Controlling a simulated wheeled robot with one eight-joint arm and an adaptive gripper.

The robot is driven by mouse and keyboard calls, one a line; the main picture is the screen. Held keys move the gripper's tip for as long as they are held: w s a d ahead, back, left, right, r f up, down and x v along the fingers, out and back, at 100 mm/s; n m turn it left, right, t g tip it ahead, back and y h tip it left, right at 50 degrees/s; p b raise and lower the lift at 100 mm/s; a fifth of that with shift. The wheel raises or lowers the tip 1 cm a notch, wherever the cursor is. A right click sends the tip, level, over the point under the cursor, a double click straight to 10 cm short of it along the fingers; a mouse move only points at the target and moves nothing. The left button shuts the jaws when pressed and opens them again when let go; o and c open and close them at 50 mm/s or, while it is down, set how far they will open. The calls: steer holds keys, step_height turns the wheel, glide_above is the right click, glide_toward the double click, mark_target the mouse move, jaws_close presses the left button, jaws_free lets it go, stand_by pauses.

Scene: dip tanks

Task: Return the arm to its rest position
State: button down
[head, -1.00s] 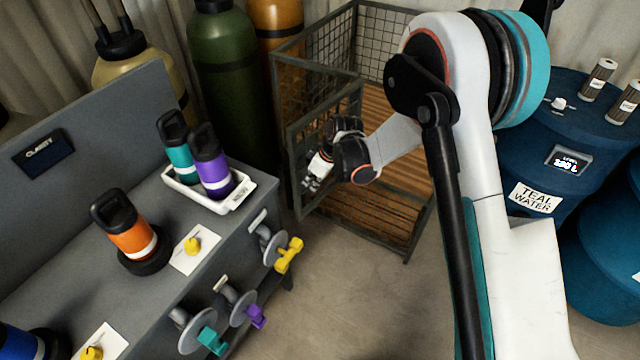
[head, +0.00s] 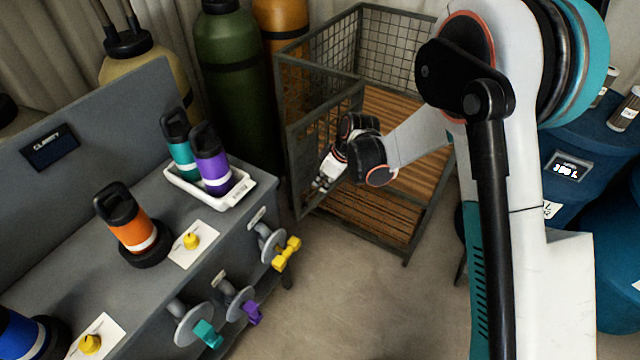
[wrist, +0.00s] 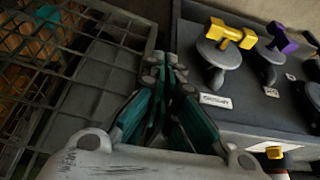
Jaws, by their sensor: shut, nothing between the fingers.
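My gripper (head: 324,180) hangs at the end of my bent arm, in front of the wire cage's near corner and right of the grey bench. In the wrist view my gripper (wrist: 172,70) shows its teal fingers shut together with nothing between them. The fingertips point toward the gap between the cage mesh and the bench front. I cannot tell from the head view whether they touch the cage frame.
The wire cage (head: 290,135) with a slatted wooden floor stands behind my gripper. The grey bench (head: 75,235) holds orange, purple and teal bottles; yellow, purple and teal valve handles jut from its front. A blue drum (head: 590,150) stands at right. Floor between is clear.

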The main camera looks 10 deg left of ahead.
steer(key=p+v, duration=0.1)
steer(key=v, duration=0.5)
steer(key=shift+s+r+p, duration=0.25)
steer(key=shift+p, duration=0.15)
steer(key=shift+d, duration=0.2)
steer(key=s+d+r+m+t+h, duration=0.1)
steer(key=s+d+r+m, duration=0.2)
steer(key=d+r, duration=0.55)
steer(key=s+d+r+m+t, duration=0.2)
steer(key=s+d+r+m, duration=0.15)
steer(key=d+r, duration=0.45)
steer(key=s+d+r+m+t+h, duration=0.1)
steer(key=s+d+m, duration=0.3)
steer(key=s, duration=0.5)
steer(key=s+d+r+m+t+h, duration=0.1)
steer(key=s+d+r+m+h, duration=0.1)
steer(key=s+d, duration=0.7)
step_height(320, 180, up, 3)
steer(key=shift+s+f+m+t, duration=0.25)
steer(key=shift+s+m+t, duration=0.2)
steer(key=shift+m, duration=0.4)
